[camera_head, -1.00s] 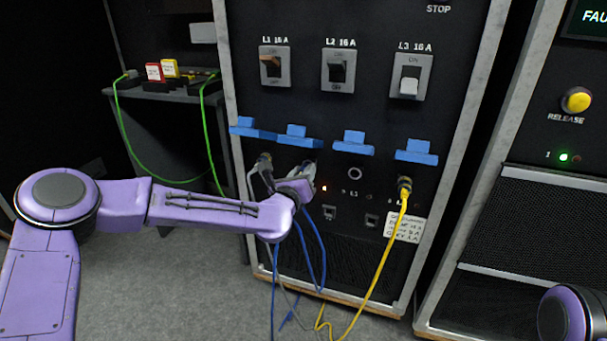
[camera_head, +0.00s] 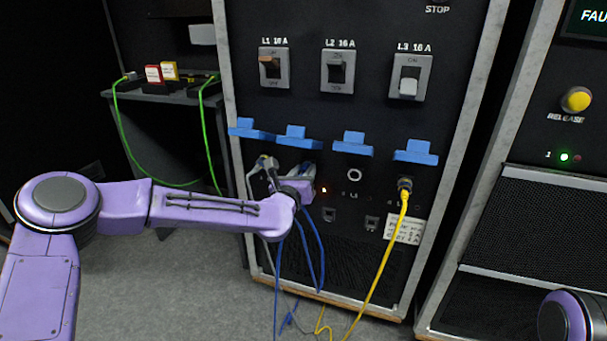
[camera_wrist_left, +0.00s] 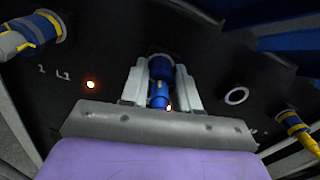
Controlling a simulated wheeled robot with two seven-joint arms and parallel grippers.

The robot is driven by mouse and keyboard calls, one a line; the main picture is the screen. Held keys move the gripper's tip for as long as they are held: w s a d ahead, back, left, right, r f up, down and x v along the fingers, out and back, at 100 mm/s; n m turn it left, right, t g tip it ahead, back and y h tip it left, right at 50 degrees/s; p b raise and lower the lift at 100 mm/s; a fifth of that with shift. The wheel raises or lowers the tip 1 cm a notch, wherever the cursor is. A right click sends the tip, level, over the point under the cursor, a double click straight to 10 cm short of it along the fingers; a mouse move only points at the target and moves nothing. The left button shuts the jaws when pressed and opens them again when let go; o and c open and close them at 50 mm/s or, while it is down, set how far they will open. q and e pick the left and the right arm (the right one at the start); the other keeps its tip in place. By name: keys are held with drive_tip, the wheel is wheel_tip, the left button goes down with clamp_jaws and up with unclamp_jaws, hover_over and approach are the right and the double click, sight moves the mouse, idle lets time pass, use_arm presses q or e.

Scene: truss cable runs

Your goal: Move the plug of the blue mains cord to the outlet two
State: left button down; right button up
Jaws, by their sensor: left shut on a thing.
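The blue plug (camera_wrist_left: 158,93) is held between the two pale fingers of my left gripper (camera_wrist_left: 160,88), facing the dark panel. I cannot tell whether it is seated in an outlet. In the head view my left gripper (camera_head: 292,172) is at the panel below the second blue flap from the left, and it hides the plug and the outlet there. The blue cord (camera_head: 313,250) hangs down from it to the floor. Right of my gripper, an empty round outlet (camera_head: 354,175) shows; it also appears in the wrist view (camera_wrist_left: 237,95). My right gripper is out of view.
A plug with a grey cord (camera_head: 265,163) is close to the left of my gripper. A yellow cord's plug (camera_head: 404,188) is in the rightmost outlet. Blue flaps (camera_head: 353,145) stick out above the outlets, below the breaker switches (camera_head: 338,71). Cords tangle on the floor.

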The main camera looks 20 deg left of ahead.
use_arm(q)
drive_tip(key=shift+w+r+m, duration=0.1)
drive_tip(key=shift+r+m, duration=0.15)
drive_tip(key=shift+m, duration=1.55)
